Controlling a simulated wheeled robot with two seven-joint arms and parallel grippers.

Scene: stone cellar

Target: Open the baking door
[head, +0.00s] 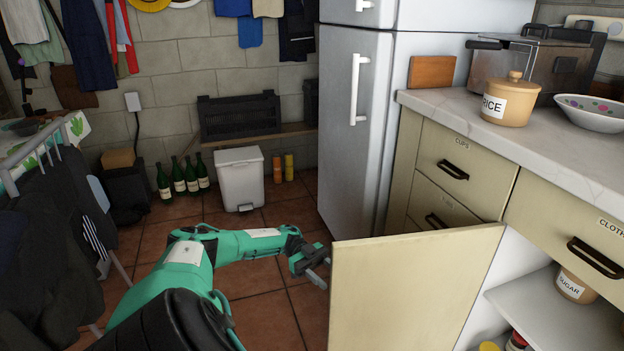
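A cream cabinet door (410,290) stands swung out from the counter in the lower middle of the head view. Its left edge faces my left arm. No label or handle shows on the side I see. Behind it on the right, the cabinet is open, with a white shelf (545,305) inside. My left gripper (322,276) is just left of the door's upper left edge, close to it. The tip ends near or behind the edge; I cannot tell whether it touches, nor how far the fingers are apart. My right gripper is not in view.
Drawers and a fridge (352,130) lie behind the door. A white bin (240,180) and bottles (180,178) line the wall. Some tiled floor is clear left of the door.

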